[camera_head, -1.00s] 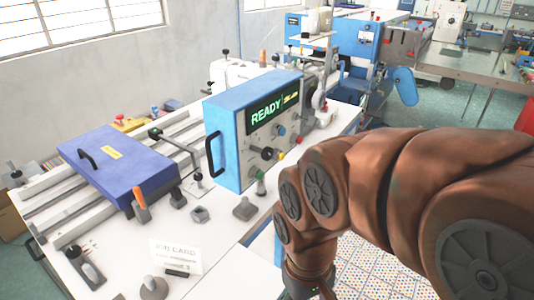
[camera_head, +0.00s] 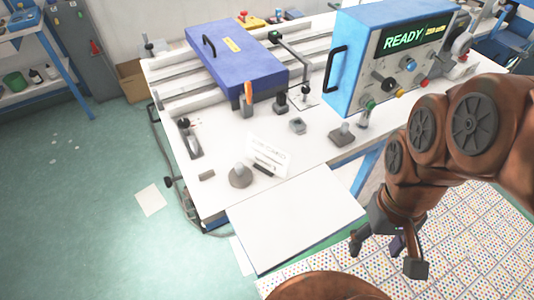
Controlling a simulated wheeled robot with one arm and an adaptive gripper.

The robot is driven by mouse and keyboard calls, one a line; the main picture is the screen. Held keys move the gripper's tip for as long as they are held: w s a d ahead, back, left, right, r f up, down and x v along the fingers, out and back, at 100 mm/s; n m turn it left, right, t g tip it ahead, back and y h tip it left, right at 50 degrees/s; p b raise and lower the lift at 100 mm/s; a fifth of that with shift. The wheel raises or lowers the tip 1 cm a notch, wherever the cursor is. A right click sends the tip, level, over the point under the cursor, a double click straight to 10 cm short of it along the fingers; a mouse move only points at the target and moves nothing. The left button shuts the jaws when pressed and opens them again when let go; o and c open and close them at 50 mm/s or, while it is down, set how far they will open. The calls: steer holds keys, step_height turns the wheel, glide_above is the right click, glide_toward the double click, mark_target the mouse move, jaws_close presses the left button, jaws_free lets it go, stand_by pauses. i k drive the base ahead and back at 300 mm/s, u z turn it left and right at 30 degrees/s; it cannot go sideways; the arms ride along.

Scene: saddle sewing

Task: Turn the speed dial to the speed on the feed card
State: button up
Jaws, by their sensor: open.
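The blue control box (camera_head: 344,70) stands on the white table at upper right. My gripper (camera_head: 386,256) is open and empty, low in front of the table, apart from the box and card.
A purple-blue box (camera_head: 237,60) with a handle lies on rails behind the card. A grey knobbed base (camera_head: 240,176) stands beside the card, with small metal parts nearby. A bare white shelf (camera_head: 295,218) juts out in front. Patterned mat (camera_head: 465,235) lies at lower right.

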mark_target(388, 85)
steer(key=z, duration=1.45)
steer(key=k, duration=0.75)
steer(key=u, duration=1.5)
steer(key=i, duration=0.5)
steer(key=z, duration=0.05)
